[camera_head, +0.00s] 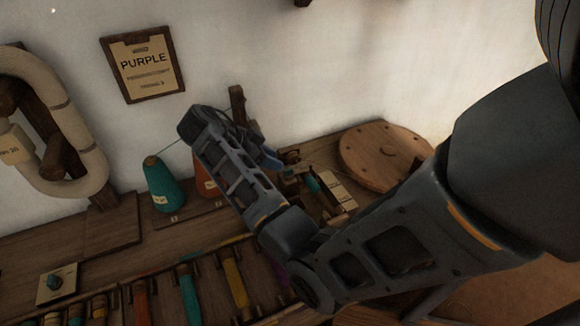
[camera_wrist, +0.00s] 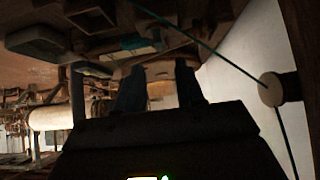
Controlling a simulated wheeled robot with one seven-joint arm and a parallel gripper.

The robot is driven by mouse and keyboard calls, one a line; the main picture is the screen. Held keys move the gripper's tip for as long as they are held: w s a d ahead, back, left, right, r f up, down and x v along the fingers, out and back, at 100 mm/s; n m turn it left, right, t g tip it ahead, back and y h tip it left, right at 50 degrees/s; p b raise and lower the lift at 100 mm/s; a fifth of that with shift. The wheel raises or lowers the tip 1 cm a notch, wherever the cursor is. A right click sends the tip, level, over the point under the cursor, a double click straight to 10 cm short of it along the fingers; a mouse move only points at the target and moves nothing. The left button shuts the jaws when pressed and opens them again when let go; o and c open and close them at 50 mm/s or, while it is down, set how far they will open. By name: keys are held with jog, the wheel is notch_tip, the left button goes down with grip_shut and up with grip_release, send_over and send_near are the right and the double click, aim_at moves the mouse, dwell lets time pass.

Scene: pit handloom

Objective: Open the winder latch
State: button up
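The winder (camera_head: 335,190) stands on the bench beyond my forearm, with a teal bobbin (camera_head: 311,184) and a pale plate on it. Small wooden and brass-coloured parts (camera_head: 291,158) are at its left end; I cannot tell which part is the latch. My gripper (camera_head: 272,163) is mostly hidden behind my forearm, close to that left end. In the wrist view my two dark fingers (camera_wrist: 159,85) stand apart with nothing clearly between them. A teal bobbin also shows above them in the wrist view (camera_wrist: 140,42). Contact with the winder cannot be told.
A teal cone of yarn (camera_head: 163,185) and an orange cone (camera_head: 207,180) stand left of my gripper. A teal thread (camera_wrist: 215,48) runs past my fingers through a pale guide (camera_wrist: 270,90). A round wooden disc (camera_head: 383,155) is at right. Coloured bobbins (camera_head: 190,298) line the front.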

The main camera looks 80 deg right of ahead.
aim_at(291, 168)
jog(key=x, duration=0.6)
jog(key=shift+s+d+f, duration=0.2)
jog(key=shift+f, duration=0.1)
jog(key=shift+c, duration=0.2)
grip_shut()
